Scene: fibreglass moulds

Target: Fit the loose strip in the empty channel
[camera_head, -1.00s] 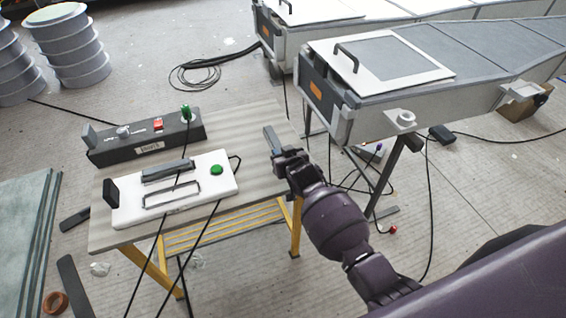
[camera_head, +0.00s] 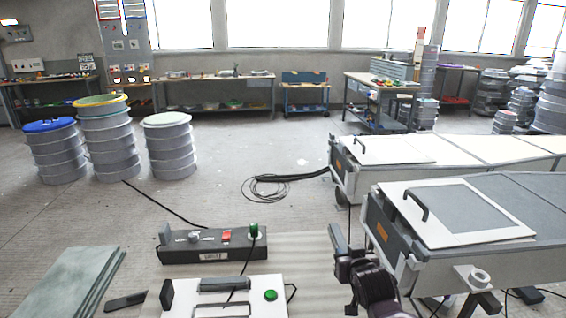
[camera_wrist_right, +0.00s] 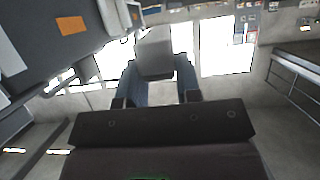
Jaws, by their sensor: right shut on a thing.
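The loose strip (camera_head: 338,236) is a grey bar standing up out of my right gripper (camera_head: 346,258), over the right side of the table. In the right wrist view, the grey strip (camera_wrist_right: 154,52) sits between the two fingers of the right gripper (camera_wrist_right: 157,80), which is shut on it. A white panel (camera_head: 265,284) with a green button lies on the table, left of the gripper and apart from it. A grey strip (camera_head: 224,283) is seated in its rear part. A dark-outlined channel (camera_head: 210,309) shows in front, cut off by the lower edge. My left gripper is not in view.
A dark control box (camera_head: 212,247) with a red switch and green plug stands behind the panel. A large grey mould (camera_head: 455,220) stands close to the right of my gripper. Cables run over the table (camera_head: 315,262). Ribbed drums (camera_head: 108,140) stand at the back left.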

